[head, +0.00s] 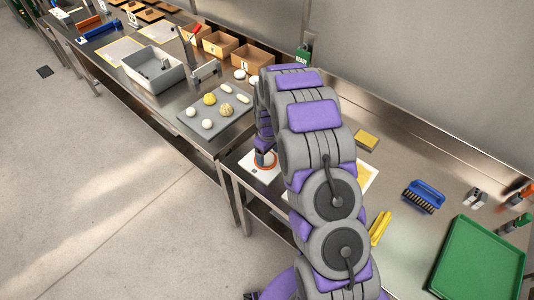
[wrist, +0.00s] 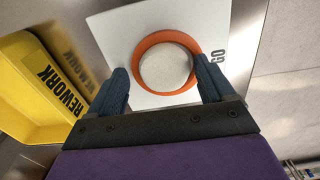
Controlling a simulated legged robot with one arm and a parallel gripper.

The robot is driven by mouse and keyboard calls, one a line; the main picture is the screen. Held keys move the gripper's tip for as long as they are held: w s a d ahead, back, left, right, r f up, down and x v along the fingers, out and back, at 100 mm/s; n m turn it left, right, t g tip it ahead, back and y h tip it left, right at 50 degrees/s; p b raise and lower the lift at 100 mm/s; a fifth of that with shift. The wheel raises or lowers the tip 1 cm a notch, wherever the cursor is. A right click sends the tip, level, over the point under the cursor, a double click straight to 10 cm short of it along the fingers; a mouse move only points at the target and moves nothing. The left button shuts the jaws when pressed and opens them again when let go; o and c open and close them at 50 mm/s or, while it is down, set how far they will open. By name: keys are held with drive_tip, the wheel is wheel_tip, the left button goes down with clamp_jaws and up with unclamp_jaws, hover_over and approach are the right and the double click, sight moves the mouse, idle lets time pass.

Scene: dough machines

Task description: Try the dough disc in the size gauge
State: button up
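The pale, round dough disc (wrist: 166,68) shows inside the outline of the orange gauge ring (wrist: 196,50) in the wrist view. I cannot tell whether it lies fully flat. The ring is on a white plate (wrist: 105,32) marked GO. My gripper (wrist: 164,78) is over the plate, with its blue fingers spread on either side of the ring and a gap between each finger and the disc. In the head view, the plate (head: 252,172) and ring show at the left bench edge, under my gripper (head: 264,160). My arm hides part of the bench there.
A yellow REWORK bin (wrist: 35,90) stands left of the plate in the wrist view. In the head view, a grey tray of dough pieces (head: 215,120) is on the neighbouring bench. A blue brush (head: 423,195) and a green tray (head: 480,258) are at the right.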

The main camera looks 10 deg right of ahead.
drive_tip(key=shift+o, duration=0.3)
drive_tip(key=shift+d, duration=0.1)
drive_tip(key=shift+r, duration=0.45)
wheel_tip(320, 180, up, 16)
drive_tip(key=p, duration=0.2)
drive_tip(key=shift+r, duration=0.2)
idle(0.4)
drive_tip(key=s+r+m, duration=0.1)
drive_tip(key=s+r, duration=0.3)
drive_tip(key=s, duration=0.3)
drive_tip(key=s+a+r+m, duration=0.1)
drive_tip(key=s+r, duration=0.2)
drive_tip(key=s, duration=0.3)
drive_tip(key=s+r+m, duration=0.1)
drive_tip(key=s+r, duration=0.3)
drive_tip(key=s, duration=0.3)
drive_tip(key=s+m+g+b, duration=0.1)
drive_tip(key=s+m, duration=0.2)
drive_tip(key=s, duration=1.9)
drive_tip(key=shift+a+r+m+g, duration=0.15)
drive_tip(key=shift+m+g, duration=0.25)
